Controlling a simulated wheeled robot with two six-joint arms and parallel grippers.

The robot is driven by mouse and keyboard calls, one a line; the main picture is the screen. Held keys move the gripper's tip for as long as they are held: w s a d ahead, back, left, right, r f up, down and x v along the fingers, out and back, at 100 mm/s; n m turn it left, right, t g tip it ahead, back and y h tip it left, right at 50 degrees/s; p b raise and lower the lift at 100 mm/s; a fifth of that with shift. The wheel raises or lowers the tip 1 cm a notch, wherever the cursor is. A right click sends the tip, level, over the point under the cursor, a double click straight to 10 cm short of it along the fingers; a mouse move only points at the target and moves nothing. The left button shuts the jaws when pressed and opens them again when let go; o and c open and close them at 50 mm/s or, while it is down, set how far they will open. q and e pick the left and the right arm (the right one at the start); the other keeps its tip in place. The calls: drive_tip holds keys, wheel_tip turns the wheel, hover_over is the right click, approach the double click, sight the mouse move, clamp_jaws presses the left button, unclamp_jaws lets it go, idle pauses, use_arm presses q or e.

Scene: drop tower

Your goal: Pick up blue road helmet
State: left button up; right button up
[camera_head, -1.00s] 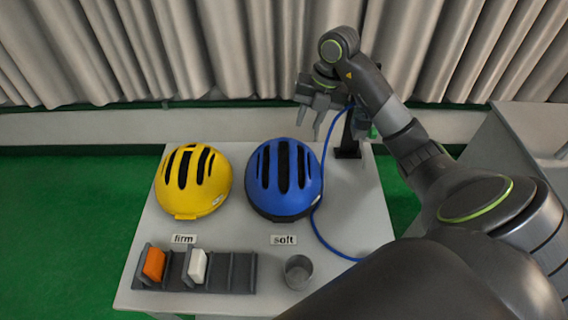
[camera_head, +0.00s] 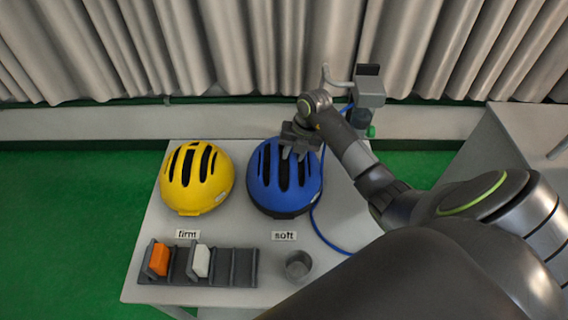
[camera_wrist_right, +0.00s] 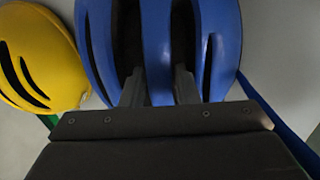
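The blue helmet (camera_head: 285,186) with dark vent slots sits on the table above the "soft" label. My right gripper (camera_head: 293,154) is over its far part, fingers pointing down at it. In the right wrist view the two fingers (camera_wrist_right: 160,85) are apart, lying in line with two dark slots, with a blue rib of the helmet (camera_wrist_right: 157,40) between them. I cannot tell whether they touch the rib. The helmet still rests on the table. My left gripper is not in view.
A yellow helmet (camera_head: 196,180) stands left of the blue one. In front are a grey rack (camera_head: 222,268) with an orange block (camera_head: 158,259) and a white block (camera_head: 201,261), and a grey cup (camera_head: 298,265). A stand (camera_head: 369,92) with a blue cable (camera_head: 318,225) is at the back right.

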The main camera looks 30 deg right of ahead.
drive_tip(key=shift+a+f, duration=0.15)
drive_tip(key=shift+f, duration=0.55)
drive_tip(key=shift+c, duration=0.5)
clamp_jaws()
drive_tip(key=shift+w+r, duration=0.1)
